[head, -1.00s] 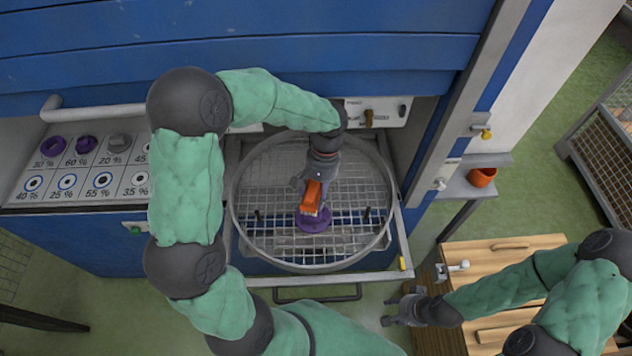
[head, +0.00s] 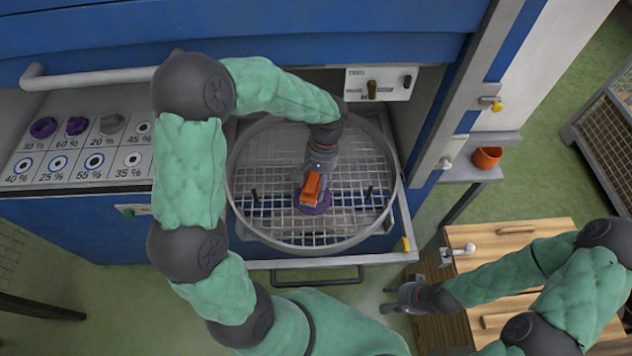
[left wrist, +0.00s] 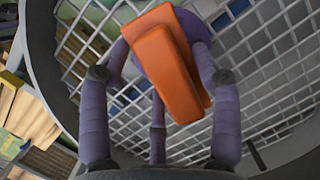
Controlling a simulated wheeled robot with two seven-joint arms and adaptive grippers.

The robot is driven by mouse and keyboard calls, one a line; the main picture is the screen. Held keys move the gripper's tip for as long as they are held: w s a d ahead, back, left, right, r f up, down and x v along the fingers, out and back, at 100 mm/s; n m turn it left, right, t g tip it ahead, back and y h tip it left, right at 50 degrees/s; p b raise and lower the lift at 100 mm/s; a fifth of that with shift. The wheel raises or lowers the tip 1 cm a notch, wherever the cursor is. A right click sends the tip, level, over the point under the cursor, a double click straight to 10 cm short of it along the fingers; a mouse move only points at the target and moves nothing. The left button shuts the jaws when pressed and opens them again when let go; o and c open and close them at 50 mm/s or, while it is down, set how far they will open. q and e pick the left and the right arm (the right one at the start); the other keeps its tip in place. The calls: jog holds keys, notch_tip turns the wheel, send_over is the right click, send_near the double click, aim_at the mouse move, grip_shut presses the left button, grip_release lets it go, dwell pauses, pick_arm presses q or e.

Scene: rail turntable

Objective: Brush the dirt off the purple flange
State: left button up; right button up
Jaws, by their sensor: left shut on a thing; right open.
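The purple flange (head: 318,207) lies on the wire-mesh turntable (head: 262,224), partly hidden under the brush. My left gripper (head: 315,172) is shut on an orange brush (head: 311,188) and holds it down over the flange. In the left wrist view the orange brush (left wrist: 168,70) sits between the fingers, with the purple flange (left wrist: 200,36) behind it. The bristles and any dirt on the flange are hidden, and I cannot tell whether the brush touches it. My right gripper (head: 392,299) is open and empty, low at the right beside the wooden cabinet.
Several small parts, including purple ones (head: 43,128), stand on the labelled shelf (head: 90,181) at the left. Two dark pegs stick up from the turntable. An orange cup (head: 487,157) sits on a side ledge. A wooden drawer cabinet (head: 520,236) stands at the lower right.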

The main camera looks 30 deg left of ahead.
pick_arm(q)
jog(key=shift+f+b, duration=0.35)
jog(key=shift+f, duration=0.2)
dwell(0.8)
jog(key=shift+s, duration=0.15)
jog(key=shift+s+d, duration=0.2)
jog(key=shift+s, duration=0.9)
jog(key=shift+w+a+f+p, duration=0.1)
jog(key=shift+w+a+p, duration=0.1)
jog(key=shift+w, duration=1.05)
jog(key=shift+w+a+f+p, duration=0.1)
jog(key=shift+w+a+p, duration=0.05)
jog(key=shift+w, duration=1.05)
jog(key=shift+r, duration=0.1)
